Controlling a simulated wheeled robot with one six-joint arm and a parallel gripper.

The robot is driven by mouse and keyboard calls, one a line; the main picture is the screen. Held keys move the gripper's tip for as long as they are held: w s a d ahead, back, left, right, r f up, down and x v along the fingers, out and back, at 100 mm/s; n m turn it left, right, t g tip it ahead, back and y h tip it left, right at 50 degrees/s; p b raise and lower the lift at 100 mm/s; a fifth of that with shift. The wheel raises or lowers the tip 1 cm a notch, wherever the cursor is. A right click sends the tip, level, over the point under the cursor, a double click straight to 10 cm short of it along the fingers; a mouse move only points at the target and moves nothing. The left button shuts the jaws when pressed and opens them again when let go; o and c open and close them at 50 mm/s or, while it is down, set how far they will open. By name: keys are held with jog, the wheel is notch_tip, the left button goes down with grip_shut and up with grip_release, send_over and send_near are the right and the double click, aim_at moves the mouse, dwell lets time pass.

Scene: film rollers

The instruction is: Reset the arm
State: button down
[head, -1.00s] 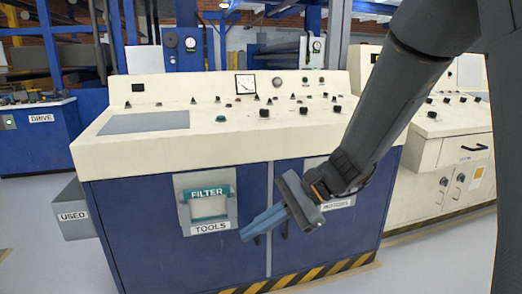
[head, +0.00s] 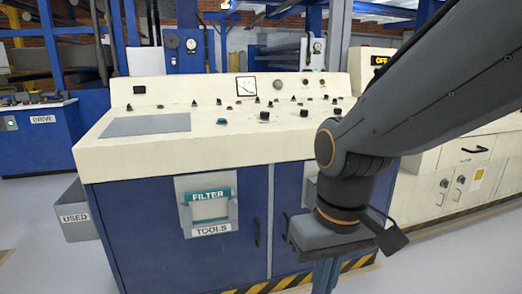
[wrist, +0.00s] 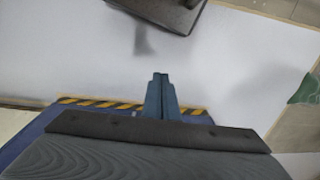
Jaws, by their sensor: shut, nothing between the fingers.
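My gripper (head: 325,275) hangs from my arm at the lower right of the head view, pointing down in front of the blue console cabinet. Its lower end is cut off by the frame's bottom edge. In the wrist view the blue fingers (wrist: 161,78) are together, with nothing between them, above pale floor. My arm reaches in from the right and hides part of the console front.
The control console (head: 215,150) has a cream top with knobs and blue doors. A filter holder (head: 208,205) is on its front, and a grey bin marked USED (head: 74,215) at its left side. A yellow-black stripe (wrist: 90,102) runs along its base. Pale floor lies open in front.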

jog(key=d+r+m+p, duration=0.3)
jog(key=d+r+p, duration=0.6)
jog(key=p, duration=0.8)
jog(key=shift+s+r+h+p, duration=0.15)
jog(key=shift+r+h+p, duration=0.2)
jog(key=shift+r, duration=0.4)
jog(key=shift+d, duration=0.1)
